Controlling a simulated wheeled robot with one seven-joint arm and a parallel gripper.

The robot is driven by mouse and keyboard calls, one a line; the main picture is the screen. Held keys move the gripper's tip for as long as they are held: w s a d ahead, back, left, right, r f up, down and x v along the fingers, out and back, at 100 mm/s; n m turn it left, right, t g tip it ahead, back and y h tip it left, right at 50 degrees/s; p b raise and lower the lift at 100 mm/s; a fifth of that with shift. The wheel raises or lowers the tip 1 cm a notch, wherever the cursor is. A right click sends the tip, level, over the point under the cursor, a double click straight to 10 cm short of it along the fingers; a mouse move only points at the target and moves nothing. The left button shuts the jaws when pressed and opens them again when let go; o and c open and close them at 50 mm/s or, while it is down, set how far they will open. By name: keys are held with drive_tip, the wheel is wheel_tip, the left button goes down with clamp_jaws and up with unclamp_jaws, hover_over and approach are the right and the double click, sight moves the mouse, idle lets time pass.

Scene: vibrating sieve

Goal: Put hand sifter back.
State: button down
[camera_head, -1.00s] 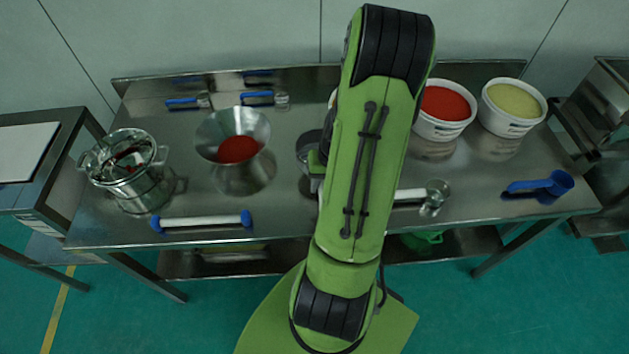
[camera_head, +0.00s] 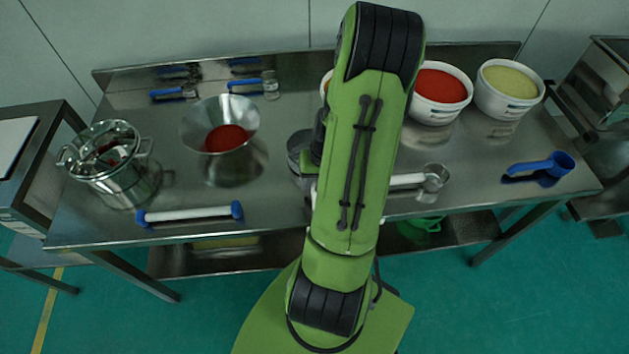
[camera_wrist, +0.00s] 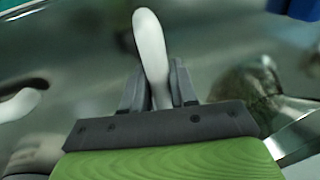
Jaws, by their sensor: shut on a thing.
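My gripper (camera_wrist: 155,82) is shut on a smooth pale handle (camera_wrist: 150,38) in the wrist view, which I take to be the hand sifter's. The handle stands up between the two grey fingers. The sifter's head cannot be made out. In the head view my green arm hides the gripper and what it holds. A white-handled metal cup tool (camera_head: 434,178) lies on the steel table (camera_head: 280,222), to the right of my arm.
A metal bowl of red powder (camera_head: 222,120) and a lidded steel pot (camera_head: 112,165) stand left. A white rod (camera_head: 188,214) lies near the front edge. Tubs of red (camera_head: 438,100) and yellow powder (camera_head: 510,92) stand back right. A blue scoop (camera_head: 545,168) lies right.

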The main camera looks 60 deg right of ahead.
drive_tip(key=shift+f, duration=0.2)
drive_tip(key=c, duration=0.8)
unclamp_jaws()
drive_tip(key=shift+o, duration=0.4)
drive_tip(key=o, duration=0.4)
drive_tip(key=shift+r+p, duration=2.8)
drive_tip(key=shift+r, duration=0.8)
